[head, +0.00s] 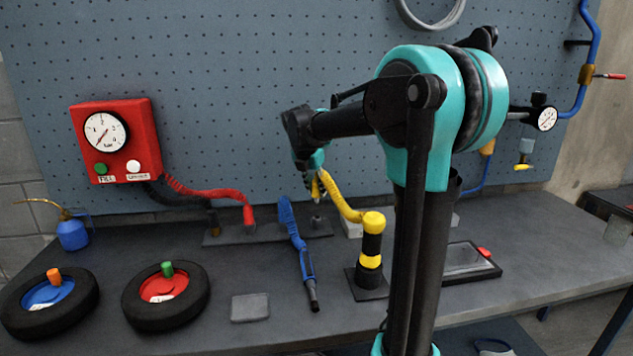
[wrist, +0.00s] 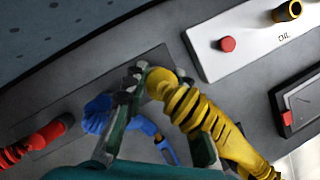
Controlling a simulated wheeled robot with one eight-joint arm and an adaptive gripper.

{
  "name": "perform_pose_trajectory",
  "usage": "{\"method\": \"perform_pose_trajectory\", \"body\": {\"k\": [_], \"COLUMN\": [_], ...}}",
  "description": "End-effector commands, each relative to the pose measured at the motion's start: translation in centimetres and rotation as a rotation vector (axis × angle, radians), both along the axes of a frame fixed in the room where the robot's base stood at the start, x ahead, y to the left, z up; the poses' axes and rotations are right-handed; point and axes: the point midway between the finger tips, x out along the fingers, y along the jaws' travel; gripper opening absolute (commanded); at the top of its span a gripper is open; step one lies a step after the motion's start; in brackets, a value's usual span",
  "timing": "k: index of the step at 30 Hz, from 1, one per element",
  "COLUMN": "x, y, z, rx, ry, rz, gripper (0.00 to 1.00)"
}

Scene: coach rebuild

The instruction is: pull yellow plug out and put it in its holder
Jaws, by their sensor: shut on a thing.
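My gripper (head: 316,187) is shut on the end of the yellow plug and hose (head: 338,198), above the right part of the flat socket plate (head: 268,231). The ribbed yellow hose curves down right to the yellow top of a black post with yellow bands (head: 371,246). In the wrist view, the yellow plug end (wrist: 162,84) lies between the fingers of my gripper (wrist: 158,92). A small grey upright fitting (head: 318,222) stands on the plate below the gripper. The plug's tip is partly hidden by the fingers, so I cannot tell whether it is clear of the fitting.
A red plug (head: 248,215) stands on the plate, with a blue hose and tool (head: 302,255) to its right. A white box (wrist: 250,40) with a red button and a black tray (head: 468,262) are close by. Two wheels (head: 165,295) lie at front left.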

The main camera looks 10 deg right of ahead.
Motion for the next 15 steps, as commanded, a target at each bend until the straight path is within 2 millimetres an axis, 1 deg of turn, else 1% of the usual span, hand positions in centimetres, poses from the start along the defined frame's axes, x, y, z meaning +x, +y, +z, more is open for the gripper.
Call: {"method": "perform_pose_trajectory", "body": {"k": [9, 15], "x": [0.0, 0.0], "y": [0.0, 0.0], "z": [-2.5, -3.8], "rx": [0.0, 0.0], "ry": [0.0, 0.0], "rz": [0.0, 0.0], "gripper": [0.0, 0.0]}}
